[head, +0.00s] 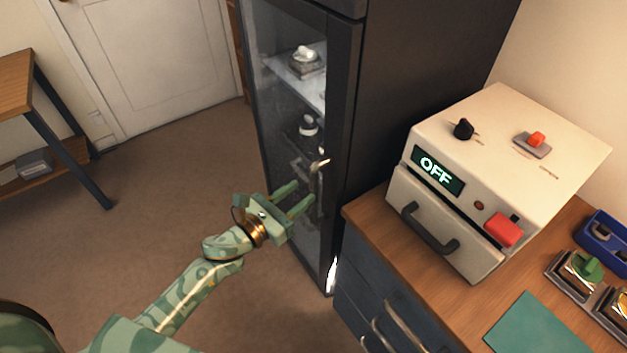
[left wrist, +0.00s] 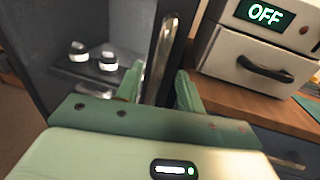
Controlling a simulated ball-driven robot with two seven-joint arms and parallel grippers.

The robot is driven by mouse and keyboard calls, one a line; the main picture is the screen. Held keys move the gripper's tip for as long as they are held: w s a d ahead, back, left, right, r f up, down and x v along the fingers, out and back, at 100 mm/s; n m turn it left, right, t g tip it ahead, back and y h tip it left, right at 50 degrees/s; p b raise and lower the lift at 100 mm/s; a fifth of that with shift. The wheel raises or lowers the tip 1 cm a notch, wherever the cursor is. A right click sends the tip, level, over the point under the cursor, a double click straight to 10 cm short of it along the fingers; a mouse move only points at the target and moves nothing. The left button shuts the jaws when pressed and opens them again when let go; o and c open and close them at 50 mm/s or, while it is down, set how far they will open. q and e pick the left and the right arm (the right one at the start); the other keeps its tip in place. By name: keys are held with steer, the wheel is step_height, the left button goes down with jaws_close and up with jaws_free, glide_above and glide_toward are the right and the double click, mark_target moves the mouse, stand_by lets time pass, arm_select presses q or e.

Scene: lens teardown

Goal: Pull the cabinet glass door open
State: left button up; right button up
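The tall dark cabinet (head: 425,75) stands at the centre back. Its glass door (head: 285,120) has a black frame and looks shut. A metal bar handle (head: 318,168) runs upright on the door's right side. My left gripper (head: 305,195), green camouflage, is open at the lower part of the handle. In the left wrist view the handle (left wrist: 170,55) runs down between the two spread fingers of the left gripper (left wrist: 157,88), with gaps visible on both sides. The handle's lower end is hidden behind the gripper. My right gripper is not in view.
A cream box (head: 500,170) reading OFF stands on the wooden counter (head: 440,290), close right of the cabinet. Drawers with metal handles (head: 385,340) are below. A green mat (head: 530,322) and trays lie at right. Floor (head: 165,190) left of the door is clear.

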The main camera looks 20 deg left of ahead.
mark_target(311, 185)
arm_select(q)
steer(key=x, duration=0.5)
steer(key=shift+w+d, duration=0.15)
steer(key=shift+w, duration=0.15)
steer(key=shift+s, duration=0.1)
jaws_close()
